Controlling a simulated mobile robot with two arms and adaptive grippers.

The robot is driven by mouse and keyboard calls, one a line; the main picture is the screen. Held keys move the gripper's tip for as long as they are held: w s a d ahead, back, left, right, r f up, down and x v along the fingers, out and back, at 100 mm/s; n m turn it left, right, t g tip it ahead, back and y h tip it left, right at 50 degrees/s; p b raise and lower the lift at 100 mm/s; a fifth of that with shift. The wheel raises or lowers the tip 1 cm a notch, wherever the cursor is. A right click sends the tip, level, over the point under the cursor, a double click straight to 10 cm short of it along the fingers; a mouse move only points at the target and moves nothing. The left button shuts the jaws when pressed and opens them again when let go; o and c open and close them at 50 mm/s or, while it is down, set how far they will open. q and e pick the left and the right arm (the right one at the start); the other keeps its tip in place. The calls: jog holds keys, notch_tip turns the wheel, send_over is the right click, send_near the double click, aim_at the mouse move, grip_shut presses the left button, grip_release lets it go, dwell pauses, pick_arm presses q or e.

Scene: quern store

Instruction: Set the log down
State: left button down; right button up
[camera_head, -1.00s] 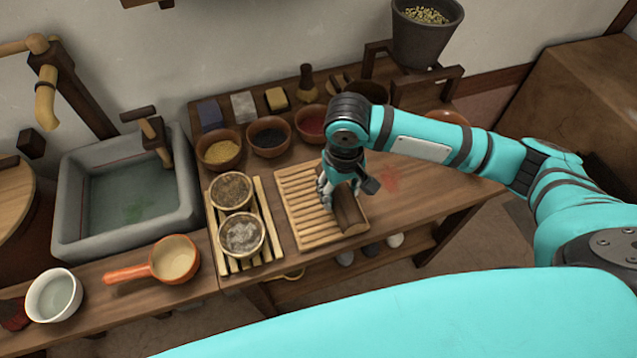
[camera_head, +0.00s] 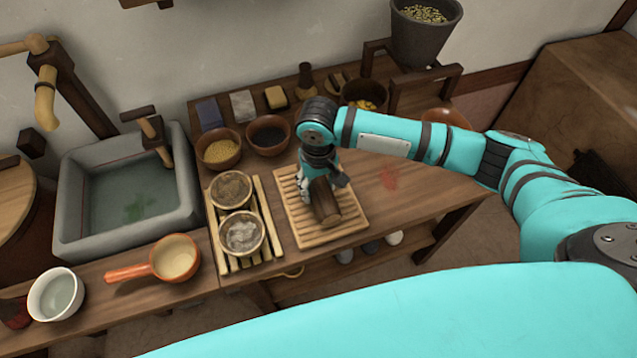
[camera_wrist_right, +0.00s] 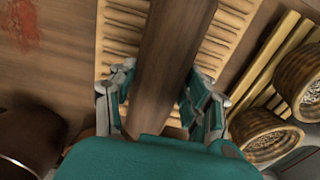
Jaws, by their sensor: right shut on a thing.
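The log (camera_head: 325,204) is a short dark brown cylinder over the middle of the slatted wooden board (camera_head: 346,231). My right gripper (camera_head: 323,184) comes down from above and is shut on the log. In the right wrist view the log (camera_wrist_right: 172,50) runs between the two fingers of the gripper (camera_wrist_right: 160,92), with the slats of the board (camera_wrist_right: 116,42) behind it. I cannot tell whether the log touches the slats. My left gripper is not in view.
Left of the board, two round containers (camera_head: 241,233) stand on a slatted rack. Bowls of yellow grain (camera_head: 221,150) and dark grains (camera_head: 268,134) stand behind. A stone sink (camera_head: 128,195) and orange-handled pan (camera_head: 174,259) are further left.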

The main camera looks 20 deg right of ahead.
jog(key=o, duration=1.4)
